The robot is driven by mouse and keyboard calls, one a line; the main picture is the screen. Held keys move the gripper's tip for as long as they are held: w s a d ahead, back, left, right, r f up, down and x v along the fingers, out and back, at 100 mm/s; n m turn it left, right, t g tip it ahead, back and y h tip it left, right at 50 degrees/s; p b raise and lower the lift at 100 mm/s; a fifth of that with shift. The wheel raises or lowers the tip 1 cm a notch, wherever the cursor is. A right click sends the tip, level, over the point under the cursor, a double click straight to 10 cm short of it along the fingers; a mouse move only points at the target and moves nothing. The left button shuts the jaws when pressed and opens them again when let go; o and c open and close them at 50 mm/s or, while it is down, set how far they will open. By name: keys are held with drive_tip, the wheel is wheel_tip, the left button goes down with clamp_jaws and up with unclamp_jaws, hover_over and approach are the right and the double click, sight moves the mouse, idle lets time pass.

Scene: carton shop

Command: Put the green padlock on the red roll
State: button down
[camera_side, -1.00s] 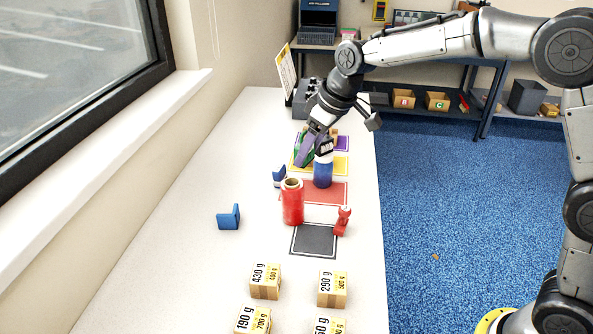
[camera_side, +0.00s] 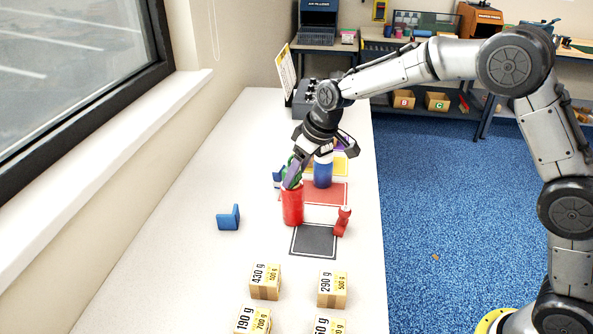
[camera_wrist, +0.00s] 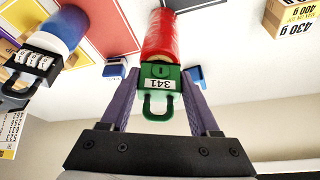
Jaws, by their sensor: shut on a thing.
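The red roll (camera_side: 292,208) stands upright on the white table, beside the red mat. My gripper (camera_side: 291,178) is at the top of the roll, its purple fingers shut on the green padlock (camera_side: 288,168). In the wrist view the padlock (camera_wrist: 158,83) sits between the two fingers (camera_wrist: 160,98), its shackle toward the gripper and a white label reading 341 on its body. The red roll (camera_wrist: 160,38) shows directly beyond the padlock body. I cannot tell whether the padlock touches the roll, because the fingers cover the roll's top in the side view.
A blue roll (camera_side: 323,172) with a dark combination padlock (camera_wrist: 36,65) stands close behind. A red stamp (camera_side: 342,221) is to the right, a blue bracket (camera_side: 229,217) to the left. Several weighed cartons (camera_side: 265,281) stand at the front. The black mat (camera_side: 314,240) is bare.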

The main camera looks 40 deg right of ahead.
drive_tip(key=shift+c, duration=0.6)
unclamp_jaws()
drive_tip(key=shift+f, duration=0.1)
drive_tip(key=v, duration=1.2)
drive_tip(key=s+d+r+m, duration=0.1)
drive_tip(key=s+d+r, duration=0.25)
drive_tip(key=s, duration=0.55)
drive_tip(key=s+d+f+m+h, duration=0.1)
drive_tip(key=s+d+f, duration=0.1)
drive_tip(key=s, duration=1)
drive_tip(key=s+d+f+m+t, duration=0.1)
drive_tip(key=s+d+f+m, duration=0.1)
drive_tip(key=s, duration=1)
drive_tip(key=shift+d+f+h, duration=0.4)
drive_tip(key=shift+d+f, duration=0.05)
drive_tip(key=shift+f, duration=0.1)
